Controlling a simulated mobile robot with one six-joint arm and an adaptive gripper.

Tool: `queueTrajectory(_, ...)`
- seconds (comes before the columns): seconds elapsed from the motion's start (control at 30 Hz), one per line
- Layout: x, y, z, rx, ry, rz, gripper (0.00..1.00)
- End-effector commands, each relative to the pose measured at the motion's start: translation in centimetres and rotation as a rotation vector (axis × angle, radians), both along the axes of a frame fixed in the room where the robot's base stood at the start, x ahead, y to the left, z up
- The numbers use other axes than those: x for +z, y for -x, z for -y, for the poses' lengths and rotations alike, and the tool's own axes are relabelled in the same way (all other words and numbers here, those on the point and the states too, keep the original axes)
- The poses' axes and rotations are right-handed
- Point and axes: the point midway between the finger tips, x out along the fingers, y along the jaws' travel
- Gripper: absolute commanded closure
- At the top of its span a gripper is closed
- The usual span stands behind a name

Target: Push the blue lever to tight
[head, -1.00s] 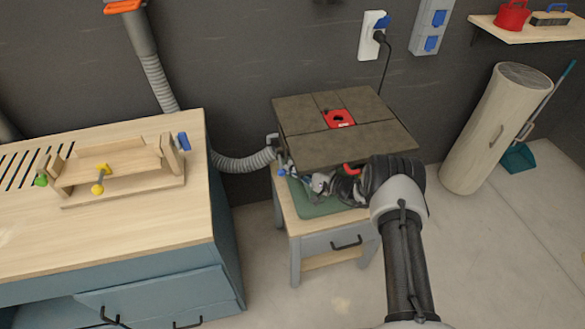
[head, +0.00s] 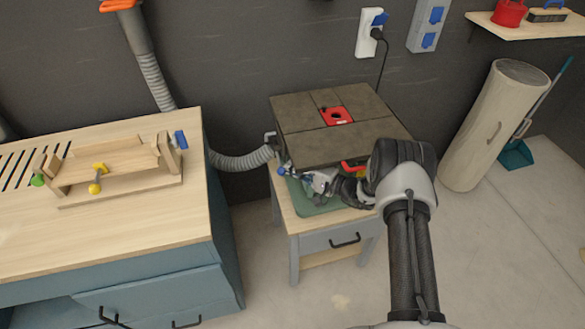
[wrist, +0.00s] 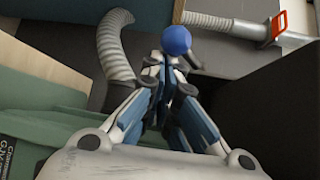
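The blue lever shows as a round blue knob (head: 281,171) at the left side of the dark-topped machine (head: 310,150), just under its edge. In the wrist view the knob (wrist: 176,40) sits just beyond my fingertips, with a short dark shaft beside it. My gripper (head: 296,174) is under the machine's front edge, to the right of the knob and pointing left at it. In the wrist view the two fingers of my gripper (wrist: 167,66) come together close behind the knob. The knob is not between the fingers. Whether they touch it is unclear.
A grey hose (head: 240,160) runs behind to the left. A workbench (head: 120,230) with a wooden jig (head: 118,172) stands at left. The floor at right is mostly clear.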

Motion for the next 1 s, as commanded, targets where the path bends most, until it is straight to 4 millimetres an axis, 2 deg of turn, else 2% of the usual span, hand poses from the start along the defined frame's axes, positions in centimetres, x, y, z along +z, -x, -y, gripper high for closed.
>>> queueTrajectory(0.83,0.5,0.7,0.0,0.006,0.000,-0.003,1.00)
queueTrajectory(1.0,0.7,1.4,1.3,0.004,-0.001,-0.005,1.00)
